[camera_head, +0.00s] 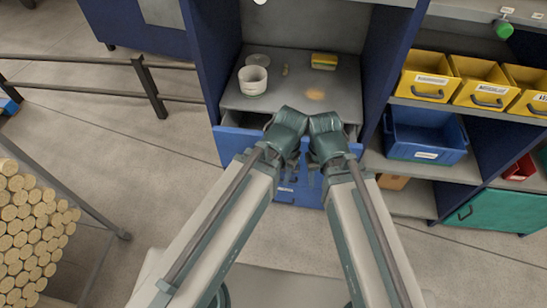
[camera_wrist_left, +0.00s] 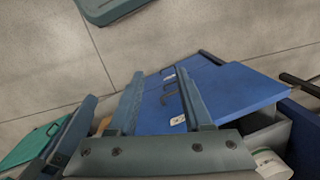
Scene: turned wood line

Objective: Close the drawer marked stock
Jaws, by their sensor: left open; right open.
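A blue drawer (camera_head: 232,143) under the counter of the blue cabinet stands partly pulled out, with a dark gap showing behind its front. Its blue front face (camera_wrist_left: 235,95), with dark handles and white labels, also shows in the left wrist view. The labels are too small to read, so I cannot confirm which is marked stock. My left gripper (camera_head: 291,170) is open at the drawer front; its two fingers also show in the left wrist view (camera_wrist_left: 160,75). My right gripper (camera_head: 319,174) is open close beside it. My forearms and wrists hide the middle of the drawer; contact cannot be told.
Yellow bins (camera_head: 426,84) and a blue bin (camera_head: 425,137) fill the shelves at right. Stacked round wood (camera_head: 30,235) lies at left, near a dark rail (camera_head: 150,87). The floor between is clear.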

